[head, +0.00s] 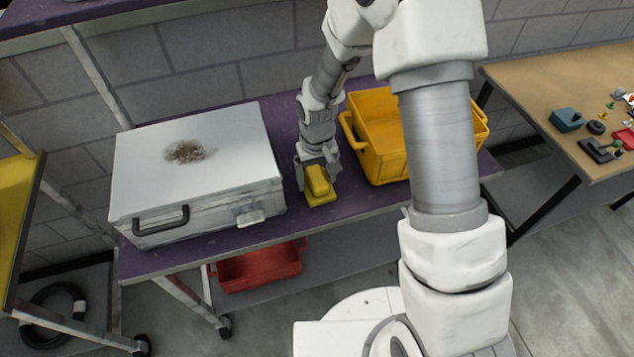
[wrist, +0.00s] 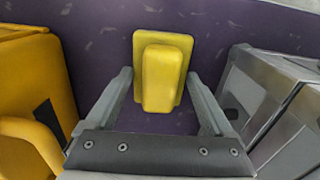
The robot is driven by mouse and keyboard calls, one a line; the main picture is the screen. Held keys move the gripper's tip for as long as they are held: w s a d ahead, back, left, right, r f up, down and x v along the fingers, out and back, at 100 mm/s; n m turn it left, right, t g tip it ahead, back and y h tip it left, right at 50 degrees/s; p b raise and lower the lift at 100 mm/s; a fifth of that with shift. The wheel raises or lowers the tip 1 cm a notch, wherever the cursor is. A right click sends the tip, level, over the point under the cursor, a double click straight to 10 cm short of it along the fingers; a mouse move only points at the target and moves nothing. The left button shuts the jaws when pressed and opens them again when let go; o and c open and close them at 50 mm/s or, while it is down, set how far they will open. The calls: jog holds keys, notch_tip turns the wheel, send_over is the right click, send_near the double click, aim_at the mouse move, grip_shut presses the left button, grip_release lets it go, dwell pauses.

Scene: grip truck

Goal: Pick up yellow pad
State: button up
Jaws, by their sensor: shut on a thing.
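The yellow pad (head: 318,183) is a flat yellow block with a raised rounded grip on top. It is at the purple shelf (head: 230,245), between the white case and the yellow crate. My gripper (head: 318,170) points down at it, and its two fingers stand on either side of the pad, shut on it. In the wrist view the pad (wrist: 162,75) lies between the fingertips (wrist: 160,78), over the purple surface. I cannot tell whether the pad touches the shelf or is just above it.
A white case (head: 200,165) with a dark handle stands close left of my gripper. A yellow crate (head: 378,160) stands close right. A red bin (head: 258,268) sits on the lower shelf. A wooden table (head: 540,95) with small items is at the right.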

aim_at(317, 176)
notch_tip(317, 176, up, 10)
dwell(0.6)
jog(key=o, duration=0.7)
jog(key=shift+c, duration=0.2)
jog(key=c, duration=0.4)
